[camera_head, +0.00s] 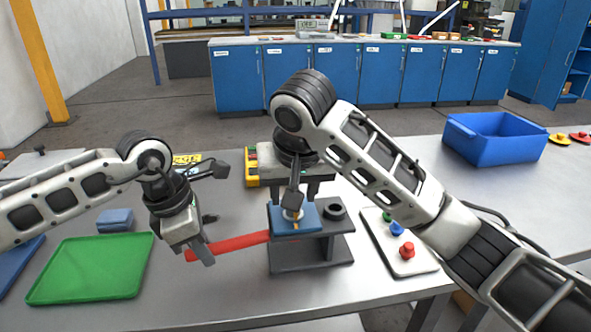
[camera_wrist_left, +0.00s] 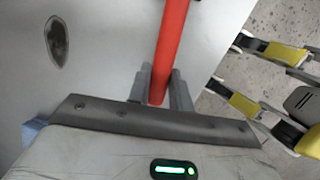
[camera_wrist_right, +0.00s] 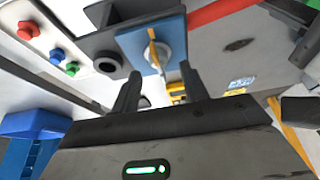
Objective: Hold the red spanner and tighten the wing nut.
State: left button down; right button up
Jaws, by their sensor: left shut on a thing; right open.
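The red spanner (camera_head: 240,243) lies roughly level, reaching from my left gripper (camera_head: 197,253) to the grey stand with the blue plate (camera_head: 306,222). My left gripper is shut on its handle end; the handle also shows between the fingers in the left wrist view (camera_wrist_left: 170,45). My right gripper (camera_head: 293,203) is open, pointing down just above the blue plate. The right wrist view shows a round metal fastener with a yellow-orange strip, seemingly the wing nut (camera_wrist_right: 158,52), on the plate just beyond the right fingers. The spanner's far end is hidden at the plate.
A white panel with coloured buttons (camera_head: 411,267) lies right of the stand (camera_head: 315,257). A green tray (camera_head: 92,268) lies at the left, a yellow meter (camera_head: 251,166) behind. A blue bin (camera_head: 495,137) stands at the back right. Bare table lies around the front.

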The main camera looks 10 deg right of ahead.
jog(key=v, duration=1.1)
jog(key=shift+w, duration=0.1)
pick_arm(q)
jog(key=c, duration=1.3)
grip_release()
jog(key=shift+r+p, duration=1.75)
jog(key=shift+r, duration=1.8)
pick_arm(e)
notch_tip(320, 180, up, 3)
jog(key=shift+r, duration=0.2)
pick_arm(q)
jog(key=shift+s+f, duration=0.1)
pick_arm(e)
jog(key=shift+f, duration=0.1)
